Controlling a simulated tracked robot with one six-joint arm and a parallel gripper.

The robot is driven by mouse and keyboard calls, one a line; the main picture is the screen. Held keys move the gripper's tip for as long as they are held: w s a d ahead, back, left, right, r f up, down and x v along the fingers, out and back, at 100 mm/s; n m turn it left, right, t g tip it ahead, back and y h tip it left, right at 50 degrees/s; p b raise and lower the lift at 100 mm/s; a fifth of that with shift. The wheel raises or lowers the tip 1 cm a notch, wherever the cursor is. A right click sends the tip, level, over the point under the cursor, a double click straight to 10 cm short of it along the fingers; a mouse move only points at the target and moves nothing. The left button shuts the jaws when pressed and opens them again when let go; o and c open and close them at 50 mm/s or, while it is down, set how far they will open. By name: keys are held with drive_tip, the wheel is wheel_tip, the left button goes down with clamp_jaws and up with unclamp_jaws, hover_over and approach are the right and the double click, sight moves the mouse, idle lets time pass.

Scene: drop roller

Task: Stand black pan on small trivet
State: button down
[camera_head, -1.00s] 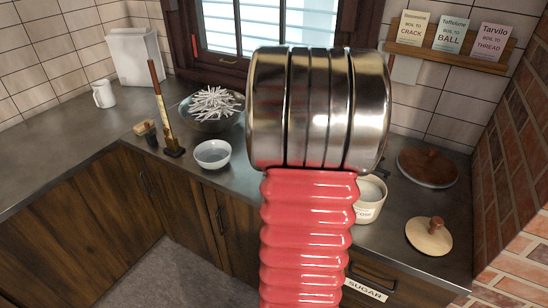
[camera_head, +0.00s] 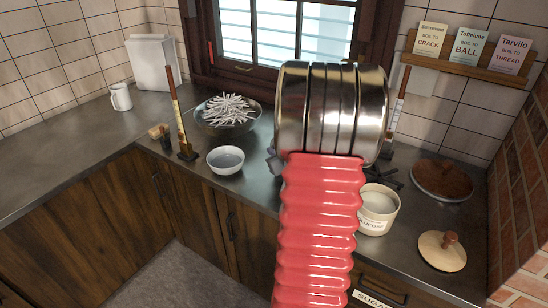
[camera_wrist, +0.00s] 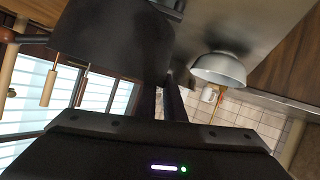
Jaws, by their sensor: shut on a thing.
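The black pan (camera_wrist: 110,40) fills the upper left of the wrist view as a large dark shape. My gripper (camera_wrist: 174,88) is shut on it, with two dark fingers close together at its edge. In the head view my red arm and its metal joint hide the pan and most of the gripper. A dark, spidery metal piece (camera_head: 387,179) shows on the counter just right of my arm. It may be the small trivet, but it is partly hidden and I cannot tell for sure.
A white bowl (camera_head: 226,160) and a bowl of white sticks (camera_head: 228,112) stand left of my arm. The left counter is mostly clear.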

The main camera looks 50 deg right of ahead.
wheel_tip(320, 180, down, 2)
drive_tip(key=shift+f, duration=0.1)
drive_tip(key=c, duration=1.9)
unclamp_jaws()
drive_tip(key=shift+o, duration=0.2)
drive_tip(key=v, duration=1.2)
